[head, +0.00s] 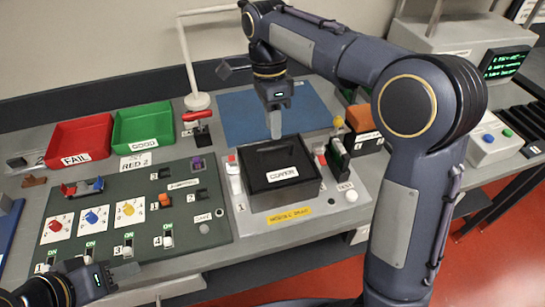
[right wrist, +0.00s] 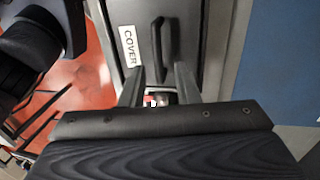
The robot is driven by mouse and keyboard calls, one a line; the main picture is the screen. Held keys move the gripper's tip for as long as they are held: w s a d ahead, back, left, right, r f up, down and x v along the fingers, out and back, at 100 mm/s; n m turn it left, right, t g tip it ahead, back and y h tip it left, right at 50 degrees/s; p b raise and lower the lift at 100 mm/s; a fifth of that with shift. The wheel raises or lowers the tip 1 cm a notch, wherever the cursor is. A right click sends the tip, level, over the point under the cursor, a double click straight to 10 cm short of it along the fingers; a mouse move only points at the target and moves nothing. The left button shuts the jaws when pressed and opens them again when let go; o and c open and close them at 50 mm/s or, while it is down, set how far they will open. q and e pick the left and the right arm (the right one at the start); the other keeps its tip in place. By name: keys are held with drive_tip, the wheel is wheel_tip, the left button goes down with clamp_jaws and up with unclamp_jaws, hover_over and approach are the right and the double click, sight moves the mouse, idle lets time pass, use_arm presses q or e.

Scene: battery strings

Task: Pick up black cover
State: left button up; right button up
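The black cover (head: 266,163) is a square dark lid with a white COVER label, lying on a light grey station in the middle of the head view. It also shows in the right wrist view (right wrist: 187,32), with its raised black handle (right wrist: 158,50) running up the picture. My right gripper (head: 275,128) points down above the cover's far side. In the right wrist view its two fingers (right wrist: 158,85) are apart and empty, with the handle's near end between them in the picture; I see no contact. My left gripper (head: 128,274) is low at the left; its finger opening is unclear.
A red FAIL tray (head: 80,141) and a green GOOD tray (head: 142,126) stand at the back left. A dark board with cards and switches (head: 190,227) lies left of the cover. A blue mat (head: 235,112) is behind it. Small upright parts flank the cover.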

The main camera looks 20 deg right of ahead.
sight(274, 146)
drive_tip(key=f, duration=0.2)
drive_tip(key=s+f, duration=0.1)
drive_tip(key=f, duration=0.3)
drive_tip(key=shift+s+a+f, duration=0.1)
drive_tip(key=shift+s+f, duration=0.15)
drive_tip(key=shift+s, duration=0.1)
clamp_jaws()
